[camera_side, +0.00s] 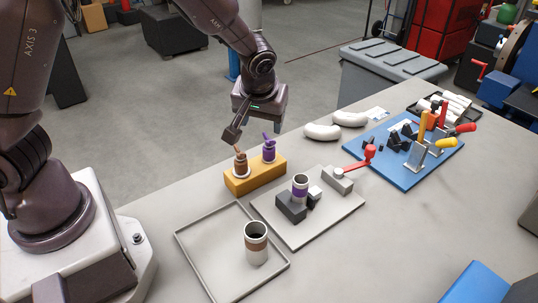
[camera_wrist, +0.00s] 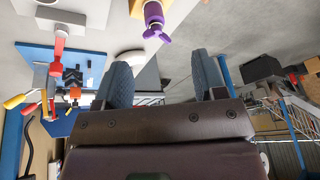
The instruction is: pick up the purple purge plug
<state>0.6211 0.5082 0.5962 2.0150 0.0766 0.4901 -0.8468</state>
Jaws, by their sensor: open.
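The purple purge plug (camera_side: 268,150) stands upright in the right end of an orange-yellow block (camera_side: 262,175), with its winged top showing. In the wrist view, the purple plug (camera_wrist: 153,22) is near the top edge, beyond the gap between the fingertips and apart from them. My gripper (camera_side: 233,136) is up and to the left of it, near the brown plug (camera_side: 240,166) in the same block. In the wrist view, my gripper (camera_wrist: 163,72) has two blue-grey fingers spread wide with nothing between them. The plug's lower part is hidden in the block.
A cylinder with a purple band (camera_side: 300,190) is held in a fixture on a grey plate (camera_side: 325,218). A brown-banded cylinder (camera_side: 256,240) stands in a shallow tray (camera_side: 203,270). A red-handled clamp (camera_side: 368,153) and a blue board with tools (camera_side: 375,147) lie to the right.

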